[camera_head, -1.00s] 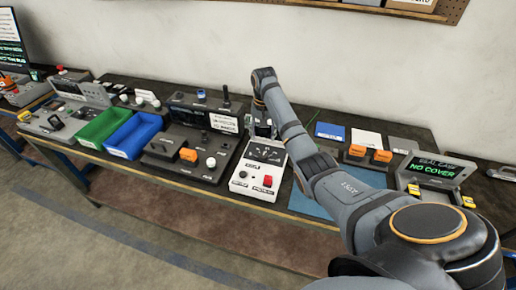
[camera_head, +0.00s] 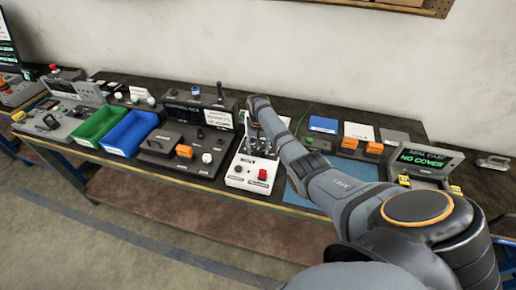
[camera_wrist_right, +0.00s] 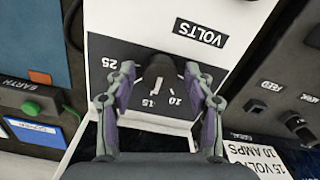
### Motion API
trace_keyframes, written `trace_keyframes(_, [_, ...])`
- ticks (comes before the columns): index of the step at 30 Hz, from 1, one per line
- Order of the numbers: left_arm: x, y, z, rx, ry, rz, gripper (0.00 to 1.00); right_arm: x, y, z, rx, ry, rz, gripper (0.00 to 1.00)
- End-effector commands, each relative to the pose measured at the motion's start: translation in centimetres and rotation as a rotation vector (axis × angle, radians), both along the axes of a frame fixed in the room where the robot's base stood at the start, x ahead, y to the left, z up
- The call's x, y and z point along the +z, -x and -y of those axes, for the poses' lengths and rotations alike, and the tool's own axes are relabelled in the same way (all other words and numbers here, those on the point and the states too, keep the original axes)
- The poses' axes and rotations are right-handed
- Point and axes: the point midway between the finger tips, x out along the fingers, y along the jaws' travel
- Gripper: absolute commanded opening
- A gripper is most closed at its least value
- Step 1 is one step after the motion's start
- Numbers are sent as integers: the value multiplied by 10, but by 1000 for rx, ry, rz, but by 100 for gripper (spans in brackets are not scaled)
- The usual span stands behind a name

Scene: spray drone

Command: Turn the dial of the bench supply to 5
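The bench supply is a white box (camera_head: 240,182) with a dark dial panel on the bench, in the middle of the head view. In the right wrist view its black dial (camera_wrist_right: 158,68) sits on a dark scale panel below an upside-down VOLTS label (camera_wrist_right: 200,32). The numbers 25, 15 and 10 are legible; a pale mark on the dial points down, near 15. My right gripper (camera_wrist_right: 160,74) is open, one finger on each side of the dial, with narrow gaps seeming to show. In the head view it (camera_head: 262,142) is over the supply's panel. My left gripper is out of view.
A red button (camera_head: 262,174) is on the supply's front. A dark unit with an orange switch (camera_head: 184,151) stands close on the left, beyond it a blue bin (camera_head: 130,133) and a green bin (camera_head: 100,123). A seal unit (camera_head: 420,160) reading NO COVER stands right.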

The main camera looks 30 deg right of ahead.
Motion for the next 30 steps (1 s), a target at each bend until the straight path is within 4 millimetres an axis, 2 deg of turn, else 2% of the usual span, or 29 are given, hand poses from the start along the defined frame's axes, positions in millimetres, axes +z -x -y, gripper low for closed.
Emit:
trace_keyframes(1, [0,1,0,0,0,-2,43,0,0,0,0,0,0,42])
trace_keyframes(10, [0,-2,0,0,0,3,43,0,0,0,0,0,0,3])
trace_keyframes(20, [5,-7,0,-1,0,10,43,2,0,0,55,0,0,3])
trace_keyframes(30, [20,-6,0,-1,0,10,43,3,0,0,307,-1,0,3])
